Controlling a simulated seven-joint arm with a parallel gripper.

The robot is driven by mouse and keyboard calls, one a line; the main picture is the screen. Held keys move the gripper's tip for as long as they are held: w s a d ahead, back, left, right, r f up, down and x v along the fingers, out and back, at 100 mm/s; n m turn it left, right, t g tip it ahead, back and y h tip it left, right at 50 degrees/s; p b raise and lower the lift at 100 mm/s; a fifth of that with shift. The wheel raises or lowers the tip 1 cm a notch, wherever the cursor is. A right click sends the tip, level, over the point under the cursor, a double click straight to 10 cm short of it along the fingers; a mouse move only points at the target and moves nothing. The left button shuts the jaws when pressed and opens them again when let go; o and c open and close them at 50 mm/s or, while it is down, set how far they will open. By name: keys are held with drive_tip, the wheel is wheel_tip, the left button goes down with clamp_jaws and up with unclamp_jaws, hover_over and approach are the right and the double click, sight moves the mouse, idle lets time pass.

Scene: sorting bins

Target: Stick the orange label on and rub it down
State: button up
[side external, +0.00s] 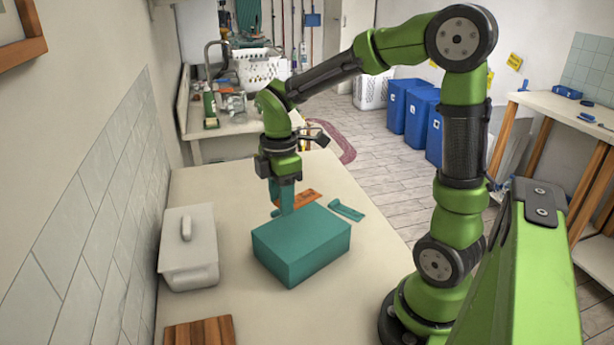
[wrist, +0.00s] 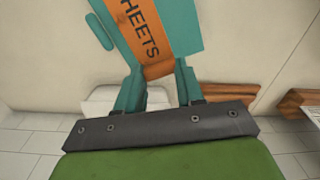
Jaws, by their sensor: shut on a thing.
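The orange label (side external: 308,196) is a strip held low beside the far left side of the teal box (side external: 301,246). My gripper (side external: 286,210) points down, its teal fingers shut on the label. I cannot tell whether the label touches the box. A flat teal tool (side external: 346,211) lies on the table behind the box and also shows in the wrist view (wrist: 100,31).
A white lidded container (side external: 189,262) stands at the left by the tiled wall. A wooden board (side external: 199,333) lies at the near left edge. The bare tabletop (side external: 345,290) in front of the box is clear. Blue bins (side external: 409,108) stand on the floor beyond.

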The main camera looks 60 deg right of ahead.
hover_over(284, 238)
drive_tip(key=shift+a+f, duration=0.1)
drive_tip(key=shift+f, duration=2.8)
drive_tip(key=shift+f, duration=0.95)
drive_tip(key=o, duration=1.1)
